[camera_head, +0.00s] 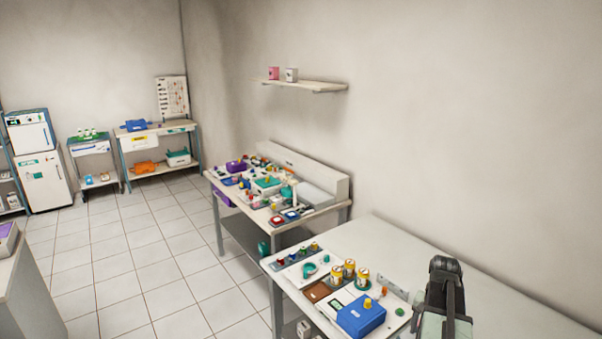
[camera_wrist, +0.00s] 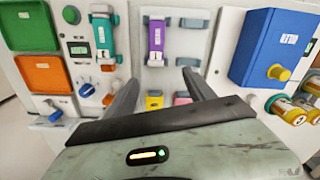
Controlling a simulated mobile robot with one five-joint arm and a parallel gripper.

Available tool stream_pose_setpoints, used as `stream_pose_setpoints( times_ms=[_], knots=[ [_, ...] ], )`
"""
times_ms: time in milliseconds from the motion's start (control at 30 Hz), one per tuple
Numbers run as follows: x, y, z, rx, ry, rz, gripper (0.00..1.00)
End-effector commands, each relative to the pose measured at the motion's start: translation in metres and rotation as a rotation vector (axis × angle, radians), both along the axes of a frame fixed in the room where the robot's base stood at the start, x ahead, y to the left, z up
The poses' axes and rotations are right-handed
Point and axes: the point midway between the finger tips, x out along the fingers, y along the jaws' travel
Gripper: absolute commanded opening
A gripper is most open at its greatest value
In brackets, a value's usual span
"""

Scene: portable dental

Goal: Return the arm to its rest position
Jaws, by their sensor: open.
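My gripper (camera_wrist: 157,85) shows in the wrist view with its two dark fingers spread apart and nothing between them. Beyond the fingers is a white panel with a purple-and-grey device (camera_wrist: 157,40), a teal-and-grey device (camera_wrist: 104,38) and a blue box (camera_wrist: 265,48) with a yellow knob. In the head view, part of my arm (camera_head: 445,295) stands dark and upright at the lower right, over the near table (camera_head: 500,295). The fingertips cannot be made out in the head view.
The near table holds a blue box (camera_head: 361,316), several yellow-banded cans (camera_head: 349,268) and a brown tray (camera_head: 317,291). A second cluttered table (camera_head: 228,207) stands behind it along the wall. A wall shelf (camera_head: 310,85) hangs above. Tiled floor (camera_head: 150,260) is open at left.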

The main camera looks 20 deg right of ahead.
Motion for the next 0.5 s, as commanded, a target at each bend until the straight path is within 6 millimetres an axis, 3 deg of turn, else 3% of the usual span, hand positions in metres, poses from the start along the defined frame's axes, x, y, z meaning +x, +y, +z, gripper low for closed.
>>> stream_pose_setpoints(
  times_ms=[167,300,400,500],
  knots=[
    [0.058,0.093,0.000,0.000,0.000,0.188,0.63],
    [0.098,0.207,0.000,0.000,0.000,0.417,0.63],
    [0.109,0.290,0.000,0.000,0.000,0.592,0.63],
    [0.107,0.356,0.000,0.000,0.001,0.744,0.63]
  ],
)
